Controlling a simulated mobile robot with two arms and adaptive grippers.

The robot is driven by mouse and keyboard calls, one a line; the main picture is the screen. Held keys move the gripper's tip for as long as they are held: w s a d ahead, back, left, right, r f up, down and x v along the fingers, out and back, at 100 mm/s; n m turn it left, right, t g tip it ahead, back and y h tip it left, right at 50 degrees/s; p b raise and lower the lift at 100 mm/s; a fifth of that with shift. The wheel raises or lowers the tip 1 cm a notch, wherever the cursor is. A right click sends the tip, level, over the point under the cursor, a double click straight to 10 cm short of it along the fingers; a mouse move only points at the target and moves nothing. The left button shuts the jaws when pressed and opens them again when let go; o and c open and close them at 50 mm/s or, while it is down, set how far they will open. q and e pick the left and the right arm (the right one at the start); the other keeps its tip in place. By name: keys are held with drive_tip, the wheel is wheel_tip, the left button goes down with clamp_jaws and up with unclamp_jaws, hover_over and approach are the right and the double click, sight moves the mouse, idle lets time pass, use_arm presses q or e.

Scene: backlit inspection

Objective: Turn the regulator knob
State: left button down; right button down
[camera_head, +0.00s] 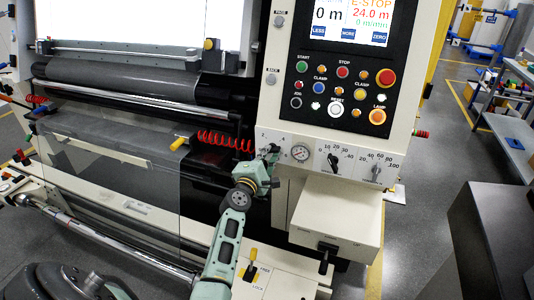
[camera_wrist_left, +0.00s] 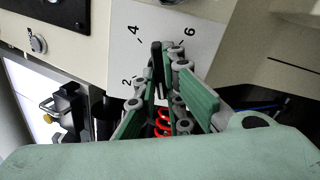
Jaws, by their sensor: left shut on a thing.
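The regulator knob is a small black knob on the beige panel, and its upper end (camera_wrist_left: 156,52) shows between my fingertips in the left wrist view. A white plate (camera_wrist_left: 126,45) with the marks 2, 4 and 6 lies around it. My left gripper (camera_wrist_left: 158,72) is shut on the knob, with one finger on each side. In the head view the left gripper (camera_head: 270,155) reaches up to the panel from below and covers most of the knob. The knob's base is hidden by the fingers. My right gripper is in neither view.
Two dials (camera_head: 334,160) and (camera_head: 376,172) follow further right. The button panel (camera_head: 340,85) is above. A beige box (camera_head: 336,218) juts out below. A red coiled hose (camera_head: 225,141) runs left of the gripper.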

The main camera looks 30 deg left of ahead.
use_arm(q)
drive_tip(key=shift+n, duration=1)
drive_tip(key=c, duration=1.9)
unclamp_jaws()
drive_tip(key=shift+f, duration=0.1)
drive_tip(key=shift+o, duration=0.2)
drive_tip(key=shift+s, duration=0.1)
drive_tip(key=v, duration=1.1)
drive_tip(key=shift+s, duration=0.4)
